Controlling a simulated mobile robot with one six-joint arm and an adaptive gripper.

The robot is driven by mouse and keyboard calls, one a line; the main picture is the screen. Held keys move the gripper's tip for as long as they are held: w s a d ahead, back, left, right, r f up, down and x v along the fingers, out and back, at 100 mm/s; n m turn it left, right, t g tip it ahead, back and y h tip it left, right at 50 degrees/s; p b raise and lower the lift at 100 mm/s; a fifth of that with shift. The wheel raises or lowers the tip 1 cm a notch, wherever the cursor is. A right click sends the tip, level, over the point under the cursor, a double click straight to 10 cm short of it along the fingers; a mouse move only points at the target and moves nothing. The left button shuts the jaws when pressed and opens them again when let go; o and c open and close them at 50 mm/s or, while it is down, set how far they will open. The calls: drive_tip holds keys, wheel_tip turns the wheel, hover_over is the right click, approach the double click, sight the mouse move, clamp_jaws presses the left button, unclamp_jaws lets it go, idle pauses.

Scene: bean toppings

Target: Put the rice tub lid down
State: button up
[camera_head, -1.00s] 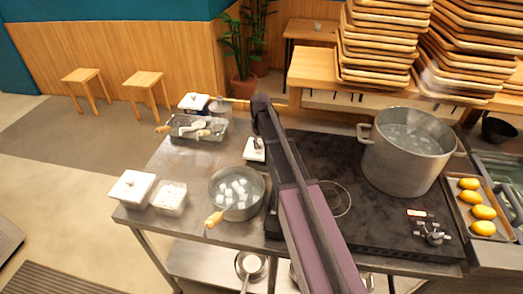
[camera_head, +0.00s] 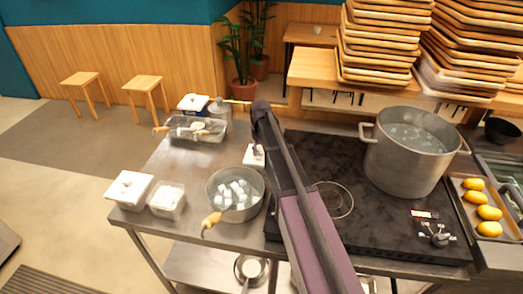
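A white square lid or lidded tub (camera_head: 253,156) shows in part beside my arm, at the left edge of the black cooktop. My arm hides the rest of it, and I cannot tell whether it is held or resting on the table. An open clear tub with white contents like rice (camera_head: 168,201) stands at the table's front left. A tub with a white lid (camera_head: 130,187) stands just left of it. My arm reaches from the bottom of the view over the cooktop's left side. My gripper's fingers are hidden behind it.
A metal pan (camera_head: 213,190) with white cubes stands at the table's front. A metal container with utensils (camera_head: 207,136) and a white-lidded tub (camera_head: 192,102) are at the back. A large pot (camera_head: 400,172) stands on the cooktop (camera_head: 370,225). Bare steel lies between the back and front items.

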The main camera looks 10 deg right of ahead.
sight(260, 148)
drive_tip(key=shift+o, duration=0.4)
drive_tip(key=shift+r, duration=0.15)
wheel_tip(260, 148, up, 12)
drive_tip(key=p, duration=1.2)
idle(0.7)
drive_tip(key=s+m, duration=0.4)
drive_tip(key=s, duration=2.2)
drive_tip(key=shift+d+m, duration=0.15)
drive_tip(key=shift+m, duration=0.15)
drive_tip(key=shift+d, duration=0.1)
